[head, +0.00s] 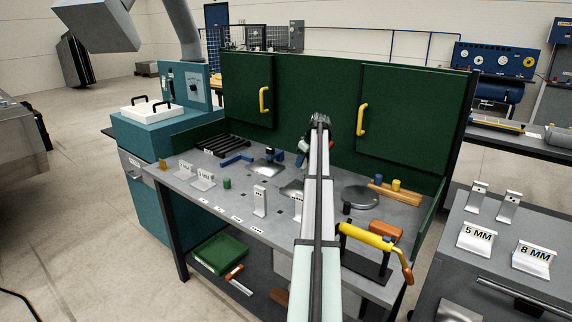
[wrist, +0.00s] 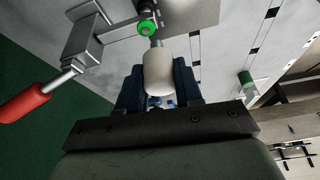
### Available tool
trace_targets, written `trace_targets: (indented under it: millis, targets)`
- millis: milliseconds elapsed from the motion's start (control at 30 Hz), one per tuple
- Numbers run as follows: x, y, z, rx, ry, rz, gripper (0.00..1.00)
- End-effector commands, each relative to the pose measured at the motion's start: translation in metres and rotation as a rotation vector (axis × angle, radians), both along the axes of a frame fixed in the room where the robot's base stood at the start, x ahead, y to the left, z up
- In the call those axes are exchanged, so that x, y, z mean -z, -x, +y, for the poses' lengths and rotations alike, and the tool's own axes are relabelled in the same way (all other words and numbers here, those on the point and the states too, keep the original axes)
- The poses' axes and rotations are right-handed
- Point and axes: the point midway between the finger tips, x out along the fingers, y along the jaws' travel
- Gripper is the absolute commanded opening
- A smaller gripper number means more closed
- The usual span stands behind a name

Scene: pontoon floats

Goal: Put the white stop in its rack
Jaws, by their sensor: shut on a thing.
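My gripper (wrist: 158,82) has blue fingers on both sides of a white, round-ended piece, which I take to be the white stop (wrist: 158,70). It is shut on this piece. Past the tip of the stop, in the wrist view, is a metal fitting with a green ring (wrist: 147,27); I cannot tell whether they touch. In the head view my arm hides most of the gripper and the stop. A wooden block (head: 378,194) with a yellow piece (head: 396,184) and a blue piece (head: 379,178) stands at the bench's right; it may be the rack.
A green cylinder (head: 227,183) stands on the grey bench. A red-handled clamp (wrist: 25,101) is close at left in the wrist view. Green cabinets (head: 410,115) close off the back.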

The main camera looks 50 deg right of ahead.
Motion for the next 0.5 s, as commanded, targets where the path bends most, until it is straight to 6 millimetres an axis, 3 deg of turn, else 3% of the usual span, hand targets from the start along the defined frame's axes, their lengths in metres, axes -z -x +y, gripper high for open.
trace_targets:
  millis: [100,500]
  targets:
    - [-0.002,0.042,-0.031,0.047,0.000,0.000,0.03]
    - [-0.008,0.181,-0.110,0.186,0.001,-0.002,0.03]
